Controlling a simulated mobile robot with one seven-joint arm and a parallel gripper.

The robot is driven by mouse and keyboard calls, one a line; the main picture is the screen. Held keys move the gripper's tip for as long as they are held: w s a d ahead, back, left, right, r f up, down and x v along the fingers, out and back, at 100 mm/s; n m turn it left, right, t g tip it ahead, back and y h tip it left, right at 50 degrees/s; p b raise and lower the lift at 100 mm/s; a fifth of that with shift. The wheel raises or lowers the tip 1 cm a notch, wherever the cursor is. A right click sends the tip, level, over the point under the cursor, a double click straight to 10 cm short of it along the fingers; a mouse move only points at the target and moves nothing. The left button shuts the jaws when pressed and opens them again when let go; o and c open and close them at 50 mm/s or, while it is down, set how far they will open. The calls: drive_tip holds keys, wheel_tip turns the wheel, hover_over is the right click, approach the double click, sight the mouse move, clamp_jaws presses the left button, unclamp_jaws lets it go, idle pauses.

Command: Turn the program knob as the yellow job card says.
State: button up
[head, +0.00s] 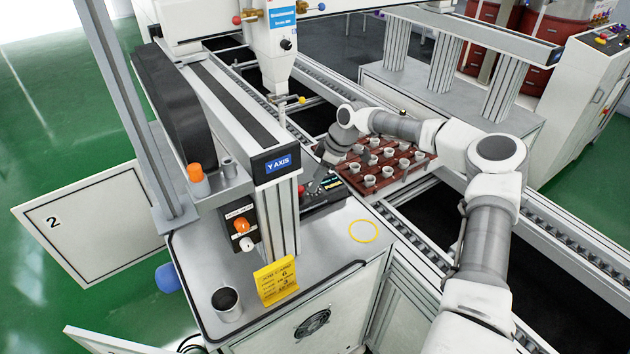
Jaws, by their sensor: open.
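The yellow job card (276,282) stands tilted at the front edge of the grey cabinet top. Its heading reads like "JOB CARD", with a 6 and a 3 below; the smaller print is too small to read. A dark control console (322,199) with a small lit display sits behind the Y AXIS post, and a red control shows at its left. My gripper (314,187) is open and points down at this console, close above it or touching; I cannot tell which. The program knob cannot be picked out; my gripper and the post hide part of the console.
A brown tray (398,178) of small pots sits on the conveyor behind my arm. The Y AXIS post (278,215) stands left of the console. A dark panel (240,228) carries orange and white knobs.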

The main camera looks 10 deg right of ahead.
drive_tip(key=shift+w+a+f, duration=0.1)
drive_tip(key=shift+a+f, duration=0.15)
drive_tip(key=shift+f, duration=0.4)
clamp_jaws()
